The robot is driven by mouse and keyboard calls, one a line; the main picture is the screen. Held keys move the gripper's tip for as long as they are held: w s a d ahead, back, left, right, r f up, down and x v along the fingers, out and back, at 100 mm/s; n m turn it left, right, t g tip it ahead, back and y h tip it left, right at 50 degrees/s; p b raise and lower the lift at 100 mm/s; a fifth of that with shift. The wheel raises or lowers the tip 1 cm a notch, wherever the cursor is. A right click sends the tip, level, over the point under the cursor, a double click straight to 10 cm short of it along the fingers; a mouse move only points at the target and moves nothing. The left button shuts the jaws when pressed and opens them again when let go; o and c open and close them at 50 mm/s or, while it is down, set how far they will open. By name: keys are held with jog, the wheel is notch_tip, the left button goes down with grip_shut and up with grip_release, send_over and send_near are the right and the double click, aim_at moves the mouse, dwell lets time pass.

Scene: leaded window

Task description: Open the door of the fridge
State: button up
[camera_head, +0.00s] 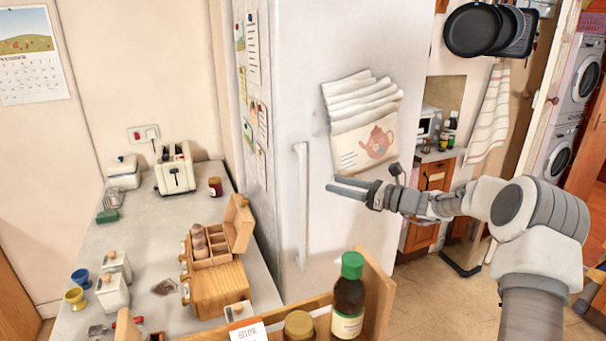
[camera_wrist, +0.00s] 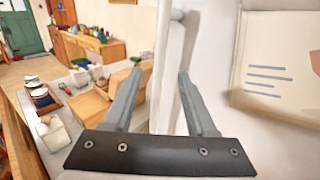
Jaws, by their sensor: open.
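The fridge (camera_head: 340,40) is tall and white, and its door looks shut. Its vertical white bar handle (camera_head: 302,205) is on the left part of the door front. My gripper (camera_head: 340,187) is open and empty, to the right of the handle in the head view, with its fingers pointing left toward it. In the wrist view the handle (camera_wrist: 164,60) runs upright between the two open fingers (camera_wrist: 160,72). The fingers look apart from it, and the depth gap is hard to judge. The door front (camera_wrist: 210,50) fills the right of the wrist view.
A towel with a teapot picture (camera_head: 365,125) hangs on the door, close above my gripper. A counter (camera_head: 140,240) with a toaster (camera_head: 174,168) and wooden boxes stands left of the fridge. A bottle with a green cap (camera_head: 349,295) stands on a wooden rack in front.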

aim_at(302, 175)
jog(key=p+x, duration=0.2)
jog(key=x, duration=0.9)
jog(key=shift+w+a, duration=0.1)
jog(key=shift+a, duration=0.1)
grip_shut()
dwell(0.9)
